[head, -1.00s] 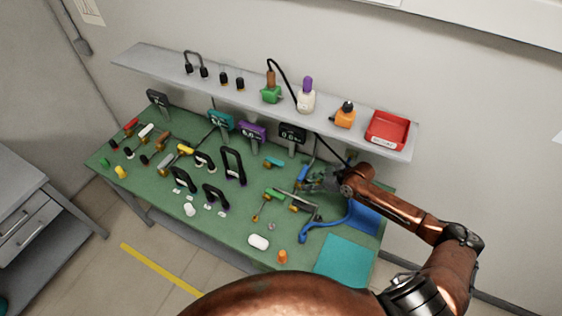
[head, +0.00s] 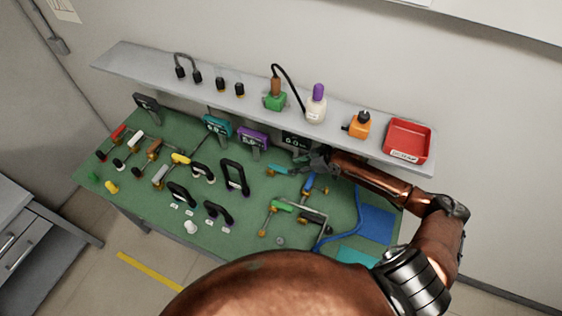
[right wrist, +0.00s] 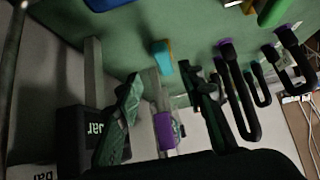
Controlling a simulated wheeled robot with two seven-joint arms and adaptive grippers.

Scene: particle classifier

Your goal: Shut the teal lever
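The teal lever (head: 278,169) is a short teal handle on the green bench, just in front of the black display in the head view. In the right wrist view the teal lever (right wrist: 161,56) shows beyond the fingertips, between their lines, with a brass-coloured part beside it. My right gripper (head: 303,164) is just right of the lever in the head view. In the right wrist view its two dark fingers (right wrist: 165,82) are apart, with nothing held between them. Whether a finger touches the lever cannot be told. My left gripper is not in view.
A blue-handled valve (head: 308,184) and a green-handled one (head: 283,206) stand near the right gripper. A black upright handle (head: 235,176) stands left of the lever. The grey shelf (head: 215,97) overhangs the bench's back, with a red tray (head: 429,142) at its right end.

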